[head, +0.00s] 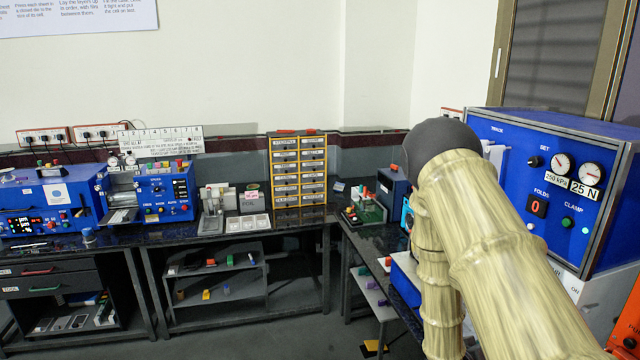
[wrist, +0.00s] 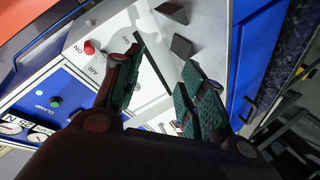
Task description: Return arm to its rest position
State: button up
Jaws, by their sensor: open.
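My gripper (wrist: 160,95) shows in the wrist view with its two green-padded fingers spread apart and nothing between them. My gripper is hidden from the head view.
A blue machine (head: 545,175) with gauges stands close behind my arm at the right. Dark benches (head: 240,228) run along the back wall with blue machines (head: 165,195) and a yellow drawer cabinet (head: 299,168). The floor (head: 240,335) at the front middle is clear.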

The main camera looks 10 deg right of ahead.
jog(key=s+a+f+n+y+b, duration=0.1)
jog(key=s+a+f+y+b, duration=0.1)
jog(key=s+a+f, duration=0.45)
jog(key=s+a+f+n+y+b, duration=0.1)
jog(key=a+f+y+b, duration=0.2)
jog(key=f, duration=0.6)
jog(key=s+a+f+n+y, duration=0.1)
jog(key=s+a+f+y, duration=0.1)
jog(key=s+a+f, duration=0.4)
jog(key=s+a+f+g+y+b, duration=0.2)
jog(key=s+a+f+y, duration=0.1)
jog(key=s+a+f, duration=0.3)
jog(key=s+a+f+n+g+y+b, duration=0.1)
jog(key=s+a+f+g+y+b, duration=0.2)
jog(key=s+a+f, duration=0.3)
jog(key=s+a, duration=0.4)
jog(key=s, duration=0.1)
jog(key=shift+s+a+f+g, duration=0.2)
jog(key=shift+s+a+g, duration=0.05)
jog(key=shift+s+g, duration=0.05)
